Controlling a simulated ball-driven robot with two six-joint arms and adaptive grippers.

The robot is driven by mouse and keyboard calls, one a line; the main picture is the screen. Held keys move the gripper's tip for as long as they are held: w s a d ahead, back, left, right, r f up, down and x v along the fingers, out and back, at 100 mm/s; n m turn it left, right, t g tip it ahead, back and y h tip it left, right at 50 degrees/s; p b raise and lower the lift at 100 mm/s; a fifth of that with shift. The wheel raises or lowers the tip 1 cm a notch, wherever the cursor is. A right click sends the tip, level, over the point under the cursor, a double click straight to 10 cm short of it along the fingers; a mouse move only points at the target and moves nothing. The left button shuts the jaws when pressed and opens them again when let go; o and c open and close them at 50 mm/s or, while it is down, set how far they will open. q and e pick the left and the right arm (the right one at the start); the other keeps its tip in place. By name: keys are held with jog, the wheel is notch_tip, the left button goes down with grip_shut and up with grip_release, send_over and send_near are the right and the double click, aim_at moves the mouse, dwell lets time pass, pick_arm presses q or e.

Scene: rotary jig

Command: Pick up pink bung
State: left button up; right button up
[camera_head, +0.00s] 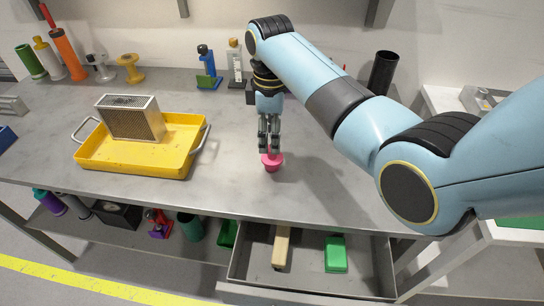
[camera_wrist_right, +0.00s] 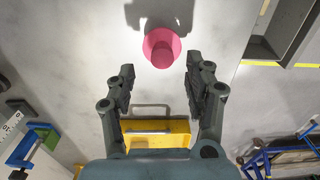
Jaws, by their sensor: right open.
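The pink bung (camera_head: 272,162) stands on the grey table near its front edge, right of the yellow tray. My right gripper (camera_head: 269,148) points down just above and behind it in the head view, and its fingers partly cover the bung there. In the right wrist view the bung (camera_wrist_right: 162,47) lies just beyond the fingertips, roughly in line with the gap between them. The right gripper (camera_wrist_right: 158,80) is open, with nothing between its fingers. I cannot tell whether a finger touches the bung. My left gripper is in neither view.
A yellow tray (camera_head: 130,168) holding a grey mesh-faced box (camera_head: 131,120) stands at the left. An open drawer (camera_head: 310,281) with a wooden block (camera_head: 281,247) and a green block (camera_head: 335,254) is below the front edge. Clamps, spools and tubes line the back. Table around the bung is clear.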

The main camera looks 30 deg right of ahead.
aim_at(272, 157)
jog(key=f, duration=0.4)
jog(key=shift+s+d, duration=0.1)
jog(key=shift+s, duration=0.15)
jog(key=shift+f, duration=0.4)
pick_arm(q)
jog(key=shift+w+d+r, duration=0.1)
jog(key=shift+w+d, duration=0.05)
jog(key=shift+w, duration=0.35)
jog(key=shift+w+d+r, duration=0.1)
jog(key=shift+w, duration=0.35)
pick_arm(e)
jog(key=shift+c, duration=1.1)
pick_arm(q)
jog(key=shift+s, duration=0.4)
pick_arm(e)
grip_shut()
